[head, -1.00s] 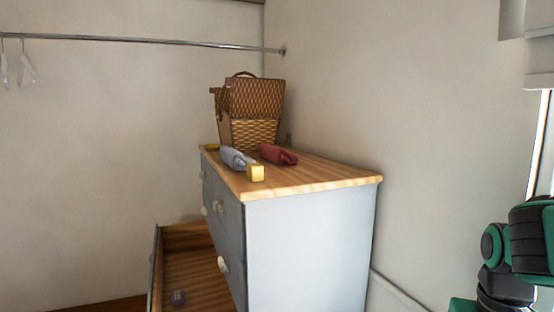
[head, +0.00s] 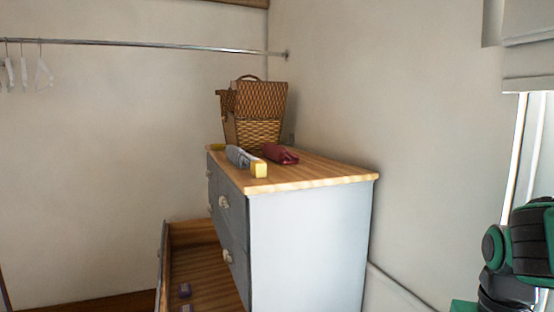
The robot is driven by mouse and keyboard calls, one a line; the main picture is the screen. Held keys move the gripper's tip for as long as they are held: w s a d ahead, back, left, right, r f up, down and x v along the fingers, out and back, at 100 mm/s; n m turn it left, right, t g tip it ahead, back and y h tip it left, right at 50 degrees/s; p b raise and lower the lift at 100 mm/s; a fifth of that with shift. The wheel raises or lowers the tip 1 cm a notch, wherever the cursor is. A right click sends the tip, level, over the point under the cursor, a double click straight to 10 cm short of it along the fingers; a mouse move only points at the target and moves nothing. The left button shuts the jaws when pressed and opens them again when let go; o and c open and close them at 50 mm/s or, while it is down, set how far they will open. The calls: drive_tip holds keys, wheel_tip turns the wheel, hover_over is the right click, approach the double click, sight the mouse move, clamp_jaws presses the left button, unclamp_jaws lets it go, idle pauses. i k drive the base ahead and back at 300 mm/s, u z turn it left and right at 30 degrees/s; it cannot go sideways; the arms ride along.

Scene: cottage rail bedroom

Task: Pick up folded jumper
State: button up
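Two soft, folded or rolled cloth bundles lie side by side on the wooden top of a dresser (head: 325,174). One is a grey bundle (head: 238,157) near the drawer side, and the other is a dark red bundle (head: 280,155) to its right. I cannot tell which of them is the jumper. Part of my green and black arm shows at the right edge, well apart from the dresser. My gripper is out of the picture.
A wicker basket (head: 256,130) stands behind the bundles. A lower drawer (head: 205,262) stands open on the left, with small purple items (head: 185,290) inside. A rail (head: 150,44) with white hangers (head: 43,72) runs along the wall.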

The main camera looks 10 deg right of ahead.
sight(279, 154)
drive_tip(key=k, duration=0.35)
drive_tip(key=z, duration=0.2)
drive_tip(key=i, duration=0.75)
drive_tip(key=u, duration=1.05)
